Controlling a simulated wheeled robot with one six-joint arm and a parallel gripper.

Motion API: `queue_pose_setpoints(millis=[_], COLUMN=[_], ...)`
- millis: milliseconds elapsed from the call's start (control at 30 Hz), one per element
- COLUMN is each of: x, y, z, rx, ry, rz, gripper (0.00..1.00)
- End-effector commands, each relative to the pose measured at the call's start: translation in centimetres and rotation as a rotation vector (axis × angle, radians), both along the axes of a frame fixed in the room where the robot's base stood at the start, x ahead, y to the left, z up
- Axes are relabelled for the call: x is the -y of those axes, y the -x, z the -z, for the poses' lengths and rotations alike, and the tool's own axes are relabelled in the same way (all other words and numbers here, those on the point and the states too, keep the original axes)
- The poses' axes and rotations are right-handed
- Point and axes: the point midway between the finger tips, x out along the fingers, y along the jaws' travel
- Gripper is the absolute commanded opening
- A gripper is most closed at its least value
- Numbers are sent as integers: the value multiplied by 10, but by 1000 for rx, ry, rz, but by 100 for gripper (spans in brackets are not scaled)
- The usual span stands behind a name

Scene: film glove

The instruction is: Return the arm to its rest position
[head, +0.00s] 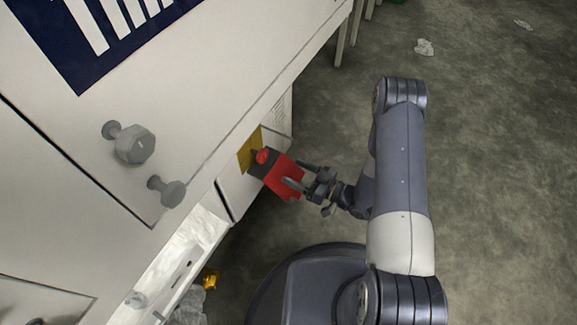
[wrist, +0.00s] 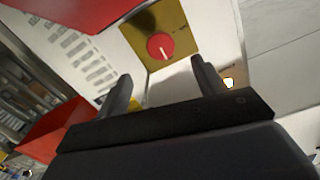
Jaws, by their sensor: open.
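My gripper (head: 308,178) is at the end of my arm, beside the red part on the side of the white cabinet. In the wrist view its two fingers (wrist: 161,72) are spread with nothing between them. They point toward a round red knob (wrist: 160,46) with a pale mark, on a yellow plate (wrist: 183,22). The fingers look apart from the knob. In the head view the yellow plate (head: 246,150) is partly hidden behind the red part (head: 284,178). My arm reaches from the lower right and bends at the elbow.
An open drawer or tray (head: 190,255) lies below. Concrete floor (head: 500,150) at right is mostly clear.

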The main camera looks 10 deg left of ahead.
Motion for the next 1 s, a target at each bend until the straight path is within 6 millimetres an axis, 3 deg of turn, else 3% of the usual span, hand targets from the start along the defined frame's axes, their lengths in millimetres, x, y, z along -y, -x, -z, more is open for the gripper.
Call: queue_pose_setpoints(millis=[567,1000], x=[-3,-63], y=[-1,-25], z=[1,2], rx=[1,3], ry=[1,0], rz=[-3,-6], gripper=[66,66])
